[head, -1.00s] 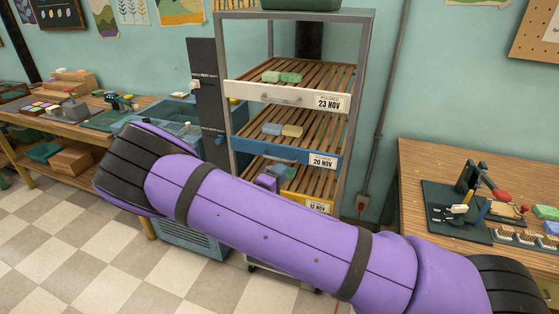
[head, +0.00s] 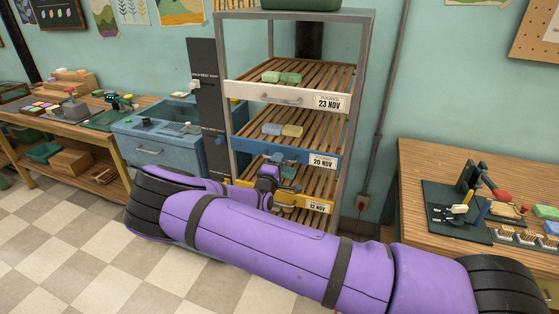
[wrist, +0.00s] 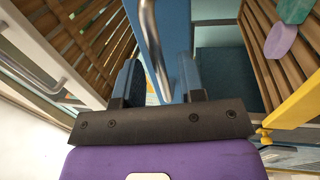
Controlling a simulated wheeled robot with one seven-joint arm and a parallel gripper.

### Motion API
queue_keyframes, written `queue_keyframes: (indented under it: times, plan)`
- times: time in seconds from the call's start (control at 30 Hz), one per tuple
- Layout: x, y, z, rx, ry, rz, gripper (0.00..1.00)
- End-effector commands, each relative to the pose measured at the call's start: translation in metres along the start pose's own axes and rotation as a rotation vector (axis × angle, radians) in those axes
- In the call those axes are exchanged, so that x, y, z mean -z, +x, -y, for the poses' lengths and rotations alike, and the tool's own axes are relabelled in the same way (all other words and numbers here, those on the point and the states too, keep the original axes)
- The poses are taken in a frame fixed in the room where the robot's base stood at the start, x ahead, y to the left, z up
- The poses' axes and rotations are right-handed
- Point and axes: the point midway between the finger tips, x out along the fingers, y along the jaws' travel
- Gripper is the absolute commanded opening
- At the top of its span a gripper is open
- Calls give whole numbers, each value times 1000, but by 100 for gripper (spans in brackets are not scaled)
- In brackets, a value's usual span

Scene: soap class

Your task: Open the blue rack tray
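The blue rack tray (head: 244,148) is the middle slatted tray of the metal rack, with a "20 NOV" label at its right end. Its front looks flush with the rack. In the wrist view its blue front (wrist: 176,25) carries a curved metal handle (wrist: 149,40). My gripper (wrist: 160,80) is open, its two fingers apart, with the handle running through the gap between them as seen from the wrist. I cannot tell whether the fingertips reach around it. In the head view my gripper (head: 281,160) is at the tray's front, and the handle is mostly hidden behind it.
A white-fronted tray (head: 245,92) sits above and a yellow-fronted tray (head: 316,205) below, near my wrist. Soap bars lie on the trays. A blue cabinet (head: 165,150) stands left of the rack. A wooden bench (head: 425,170) with tools stands right.

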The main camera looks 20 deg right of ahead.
Motion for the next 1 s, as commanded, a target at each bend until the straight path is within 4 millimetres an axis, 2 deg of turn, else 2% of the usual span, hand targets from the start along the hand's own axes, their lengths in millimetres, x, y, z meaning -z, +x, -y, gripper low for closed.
queue_keyframes:
  times: [0.2,0.47,0.5,0.63,0.67,1.0]
  plan:
    - [0,15,0,1,-1,0,36]
    - [0,16,0,1,-1,0,36]
    - [0,16,0,1,-1,0,34]
    - [0,16,0,1,-1,0,4]
    - [0,16,0,1,-1,0,0]
    - [0,10,-1,2,0,0,0]
